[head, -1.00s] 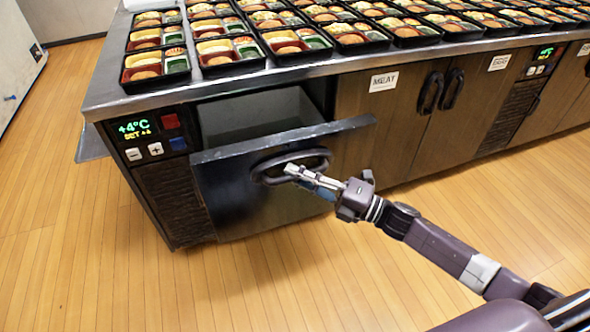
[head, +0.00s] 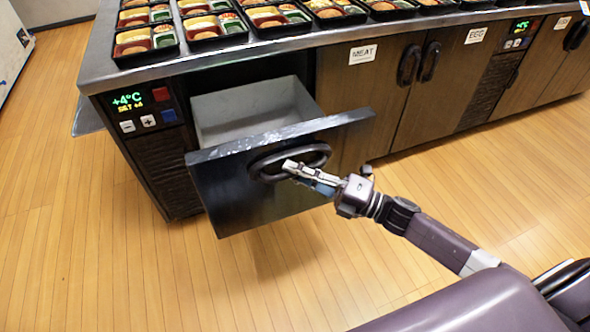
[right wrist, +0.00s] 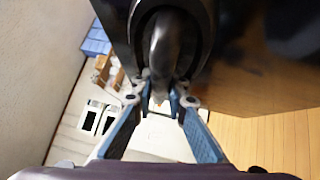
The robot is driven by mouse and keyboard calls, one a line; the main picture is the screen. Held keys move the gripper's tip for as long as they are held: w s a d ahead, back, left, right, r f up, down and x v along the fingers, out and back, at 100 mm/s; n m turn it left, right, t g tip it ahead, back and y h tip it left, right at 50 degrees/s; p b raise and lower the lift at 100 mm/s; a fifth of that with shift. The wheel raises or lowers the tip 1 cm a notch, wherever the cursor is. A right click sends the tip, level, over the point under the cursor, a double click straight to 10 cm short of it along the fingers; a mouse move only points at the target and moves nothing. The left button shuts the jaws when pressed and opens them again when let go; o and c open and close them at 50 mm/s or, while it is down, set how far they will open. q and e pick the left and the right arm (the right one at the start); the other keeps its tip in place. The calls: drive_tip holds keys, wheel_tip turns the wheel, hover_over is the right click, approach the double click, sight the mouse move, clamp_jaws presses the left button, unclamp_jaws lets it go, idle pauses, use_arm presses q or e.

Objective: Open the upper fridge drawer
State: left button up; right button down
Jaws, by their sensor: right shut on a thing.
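The upper fridge drawer (head: 222,187) stands pulled out of the counter in the head view, with its empty-looking grey inside (head: 250,108) visible from above. Its dark oval handle (head: 318,150) is on the front panel. My right gripper (head: 291,166) is shut on this handle at its lower side. In the right wrist view, the handle (right wrist: 165,55) runs between the two blue-grey fingers of my right gripper (right wrist: 160,100). My left gripper is not in view.
Several filled bento trays (head: 145,43) stand on the counter top (head: 90,72). A control panel (head: 138,110) reading +4°C is left of the drawer. Closed doors marked MEAT (head: 385,100) are to the right. The wooden floor (head: 110,260) in front is clear.

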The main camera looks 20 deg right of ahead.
drive_tip(key=c, duration=2.2)
unclamp_jaws()
drive_tip(key=v, duration=1.2)
